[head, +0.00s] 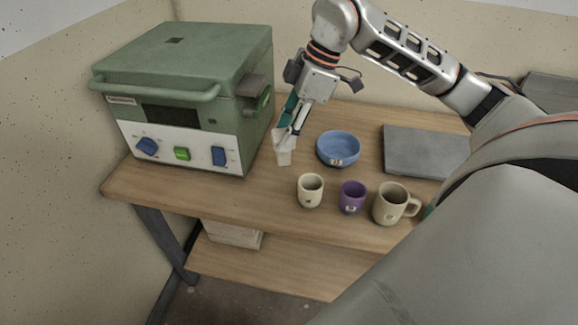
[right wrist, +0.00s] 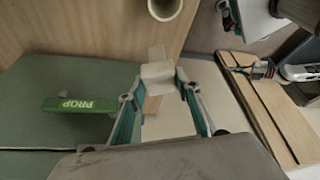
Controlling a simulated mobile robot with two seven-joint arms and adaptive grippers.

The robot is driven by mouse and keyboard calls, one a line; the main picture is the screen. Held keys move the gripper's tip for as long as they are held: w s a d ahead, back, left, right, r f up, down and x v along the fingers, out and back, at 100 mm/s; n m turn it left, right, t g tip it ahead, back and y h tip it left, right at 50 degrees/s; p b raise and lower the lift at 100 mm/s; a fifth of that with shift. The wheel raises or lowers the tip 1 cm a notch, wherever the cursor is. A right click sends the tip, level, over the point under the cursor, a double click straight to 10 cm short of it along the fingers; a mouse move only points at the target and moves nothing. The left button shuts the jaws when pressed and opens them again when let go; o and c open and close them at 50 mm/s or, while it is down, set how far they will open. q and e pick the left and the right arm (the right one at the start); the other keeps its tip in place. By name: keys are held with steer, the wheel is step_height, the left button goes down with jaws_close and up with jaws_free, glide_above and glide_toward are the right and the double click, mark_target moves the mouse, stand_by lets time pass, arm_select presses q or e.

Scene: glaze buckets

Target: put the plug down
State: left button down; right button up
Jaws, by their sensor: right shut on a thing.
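The plug (head: 283,155) is a small cream-white block. My right gripper (head: 287,135) is shut on it, pointing down just right of the green kiln (head: 205,60). In the right wrist view the plug (right wrist: 158,77) sits between the two teal-lined fingertips. Whether its lower end touches the table (head: 250,190) cannot be told. In the right wrist view, part of what looks like my left arm and gripper (right wrist: 250,70) shows small at the right; its fingers are unclear.
A blue bowl (head: 338,149) stands right of the plug. A cream cup (head: 310,191), a purple cup (head: 352,197) and a beige mug (head: 391,204) line the front edge. A grey slab (head: 427,152) lies at right. Bare tabletop shows in front of the kiln.

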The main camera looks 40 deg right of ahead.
mark_target(286, 160)
step_height(286, 160, down, 7)
steer(key=shift+s+f+b, duration=0.1)
steer(key=shift+f+b, duration=0.1)
steer(key=shift+b, duration=0.2)
steer(key=shift+f, duration=0.4)
step_height(286, 160, down, 4)
steer(key=shift+f+b, duration=0.15)
steer(key=shift+b, duration=0.2)
steer(key=o, duration=1.1)
steer(key=shift+o, duration=0.2)
